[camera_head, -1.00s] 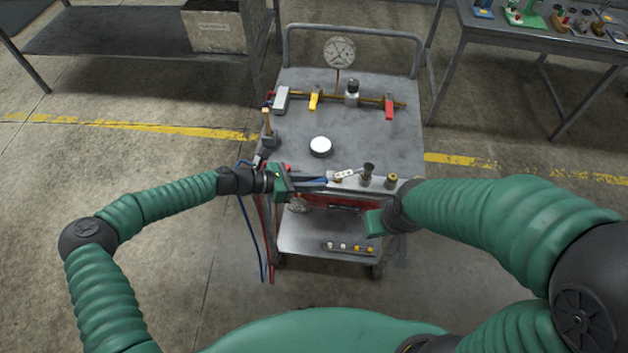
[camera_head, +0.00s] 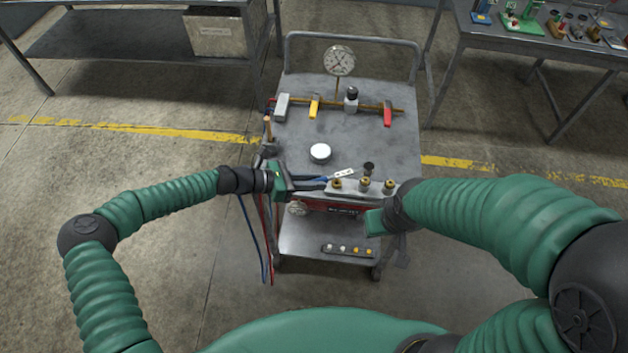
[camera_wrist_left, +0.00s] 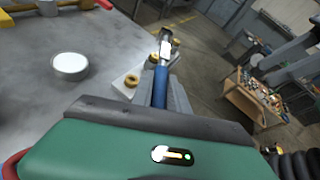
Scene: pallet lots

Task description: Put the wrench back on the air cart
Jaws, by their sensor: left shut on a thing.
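The wrench (camera_head: 342,174) has a blue handle and a pale section. My left gripper (camera_head: 300,185) is shut on its handle at the cart's left front, with the wrench pointing right. In the left wrist view, the blue handle (camera_wrist_left: 160,86) runs forward from between the fingers to a dark head. The wrench is just behind the pale block with brass fittings (camera_head: 364,186); I cannot tell if it touches anything. The air cart (camera_head: 385,150) is grey with a push rail. My right gripper (camera_head: 376,222) is at the cart's front right, its fingers hidden.
A white round container (camera_head: 320,153) stands mid-top. Behind it are a pipe with yellow and red handles (camera_head: 350,104) and a gauge (camera_head: 339,60). A lower shelf (camera_head: 300,240) holds small fittings. Hoses hang at the left. A workbench (camera_head: 520,40) stands back right.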

